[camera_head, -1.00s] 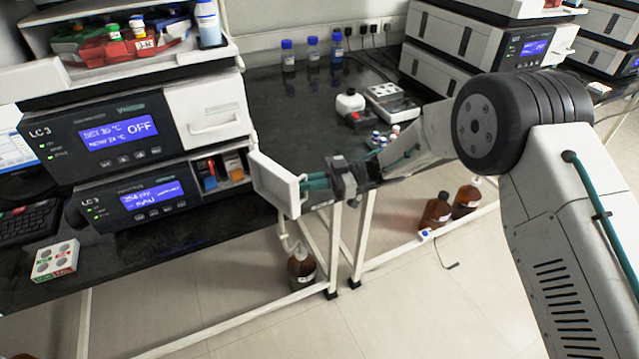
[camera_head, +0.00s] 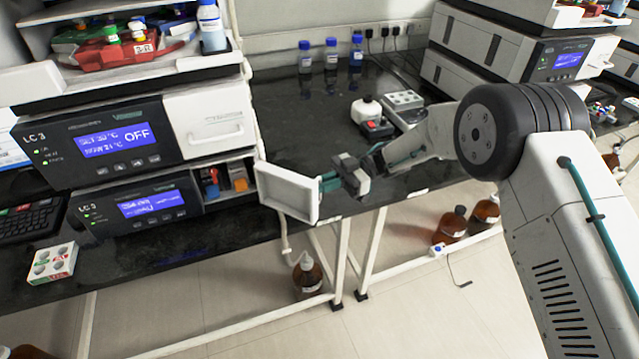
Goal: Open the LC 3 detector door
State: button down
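The LC 3 stack stands at left. Its lower unit (camera_head: 140,208) has an open bay (camera_head: 225,181) at its right end, with blue and orange parts inside. The white detector door (camera_head: 287,191) is swung well out from the bay's right side, its hollow, rimmed inner face towards the camera. My gripper (camera_head: 327,183) is at the door's free right edge, its teal fingers reaching behind that edge. The fingertips are hidden by the door, so I cannot tell whether they touch or grip it.
The upper LC 3 unit (camera_head: 100,143) has its white front panel closed. A white-capped bottle (camera_head: 366,110) and a small device (camera_head: 377,128) stand on the dark bench behind my arm. A brown bottle (camera_head: 307,273) stands below the bench. Free bench surface (camera_head: 300,120) lies behind the door.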

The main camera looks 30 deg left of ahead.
jog(key=shift+w+a+r+y, duration=0.1)
jog(key=shift+w+r+y, duration=0.2)
jog(key=shift+w, duration=0.2)
jog(key=c, duration=1.6)
grip_release()
jog(key=shift+w+f, duration=0.15)
jog(key=shift+f, duration=0.05)
jog(key=shift+o, duration=0.2)
jog(key=shift+s+f, duration=0.1)
jog(key=shift+s, duration=0.2)
jog(key=shift+w, duration=0.1)
jog(key=v, duration=0.7)
jog(key=shift+w, duration=0.25)
